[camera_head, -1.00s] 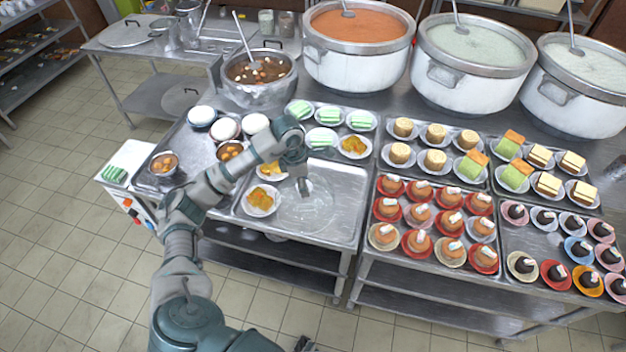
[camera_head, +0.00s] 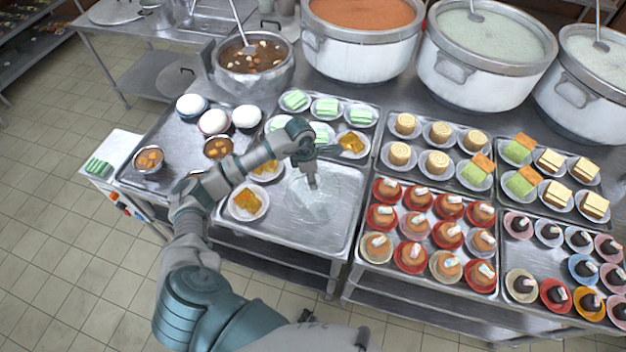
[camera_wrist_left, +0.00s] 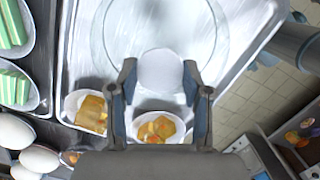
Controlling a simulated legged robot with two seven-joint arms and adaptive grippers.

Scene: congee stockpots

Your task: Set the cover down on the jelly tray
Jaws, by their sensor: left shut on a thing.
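The clear glass cover (camera_head: 309,212) hangs from my left gripper (camera_head: 311,182). It is over the bare right part of the steel jelly tray (camera_head: 349,190); whether it touches the tray is unclear. In the left wrist view, my left gripper (camera_wrist_left: 159,70) is shut on the cover's pale round knob (camera_wrist_left: 160,74). The cover's round rim (camera_wrist_left: 95,40) spreads beyond the fingers over the tray (camera_wrist_left: 80,65). A plate of orange jelly (camera_head: 247,203) sits at the tray's left; another jelly plate (camera_head: 267,169) is partly behind my forearm. My right gripper is not in view.
Trays of green cakes (camera_head: 326,109), rolls (camera_head: 400,153) and cupcakes (camera_head: 412,256) adjoin the jelly tray behind and to the right. White bowls (camera_head: 214,122) stand at the left. Large stockpots (camera_head: 360,45) line the back.

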